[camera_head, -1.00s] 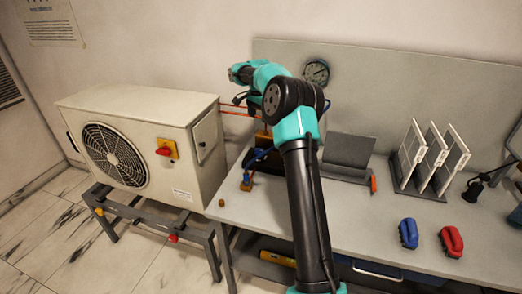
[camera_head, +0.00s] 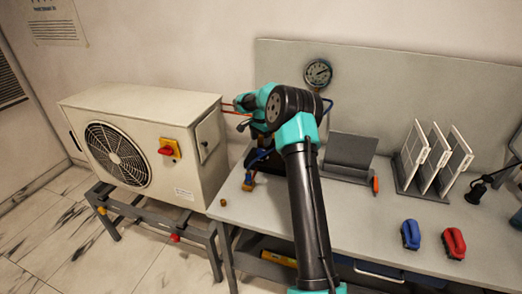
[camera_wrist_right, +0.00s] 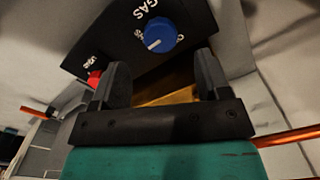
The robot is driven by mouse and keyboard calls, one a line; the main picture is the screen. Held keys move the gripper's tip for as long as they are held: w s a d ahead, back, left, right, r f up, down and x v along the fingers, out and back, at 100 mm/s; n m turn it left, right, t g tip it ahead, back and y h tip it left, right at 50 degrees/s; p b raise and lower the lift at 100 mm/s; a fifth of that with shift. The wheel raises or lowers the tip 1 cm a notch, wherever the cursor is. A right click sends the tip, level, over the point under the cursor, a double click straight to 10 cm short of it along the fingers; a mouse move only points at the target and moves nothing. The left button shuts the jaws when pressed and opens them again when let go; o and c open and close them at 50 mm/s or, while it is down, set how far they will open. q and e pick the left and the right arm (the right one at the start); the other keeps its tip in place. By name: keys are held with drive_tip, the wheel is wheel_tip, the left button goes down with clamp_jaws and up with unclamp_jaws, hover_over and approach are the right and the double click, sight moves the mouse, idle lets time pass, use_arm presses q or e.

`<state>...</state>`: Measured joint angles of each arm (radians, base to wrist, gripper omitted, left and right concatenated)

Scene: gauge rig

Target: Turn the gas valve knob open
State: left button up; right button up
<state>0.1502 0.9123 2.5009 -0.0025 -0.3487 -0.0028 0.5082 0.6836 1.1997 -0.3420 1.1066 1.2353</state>
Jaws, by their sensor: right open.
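The gas valve knob (camera_wrist_right: 160,35) is blue with a white pointer line, on a dark panel (camera_wrist_right: 110,38) lettered GAS in the right wrist view. Its pointer slants to the lower left, toward the partly readable label on that side. My right gripper (camera_wrist_right: 160,85) is open and empty. Its fingertips are apart from the knob, which shows just beyond the gap between them. In the head view my right gripper (camera_head: 246,124) is over the back left of the bench, and my arm hides the knob and its panel. My left gripper is not in view.
A red knob (camera_wrist_right: 95,78) sits partly behind one finger. A white outdoor unit (camera_head: 190,110) stands left of the bench (camera_head: 350,220). A pressure gauge (camera_head: 318,73), a rack of white panels (camera_head: 425,155), and blue (camera_head: 410,234) and red (camera_head: 453,242) handled items are to the right.

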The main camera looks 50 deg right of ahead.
sight(261, 150)
wheel_tip(261, 150, down, 6)
drive_tip(key=shift+r, duration=0.1)
idle(0.4)
drive_tip(key=c, duration=0.9)
